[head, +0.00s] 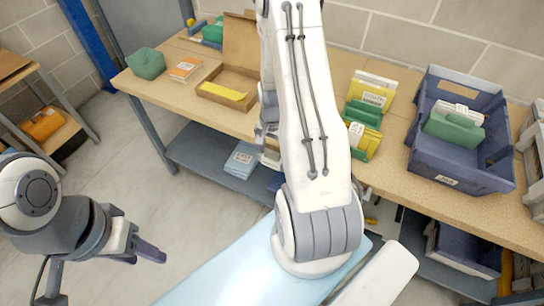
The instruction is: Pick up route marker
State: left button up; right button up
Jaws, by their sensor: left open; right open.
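I cannot tell for certain which thing is the route marker. A flat yellow piece (222,91) lies in an open cardboard box (248,80) on the wooden bench. Right of my arm, yellow packs with white labels (374,90) stand at green holders (362,113). My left gripper (138,254) is open and empty above the floor at the lower left, away from the bench. My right gripper (268,152) is at the bench's front edge, right of the cardboard box, and open. My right arm partly hides it and the bench middle.
A dark blue crate (463,175) holding a green item (455,129) stands at right. A lower shelf (205,158) holds light blue packs (241,160). Floor at left is clear.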

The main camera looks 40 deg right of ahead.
jog(key=shift+f, duration=0.7)
jog(key=c, duration=1.4)
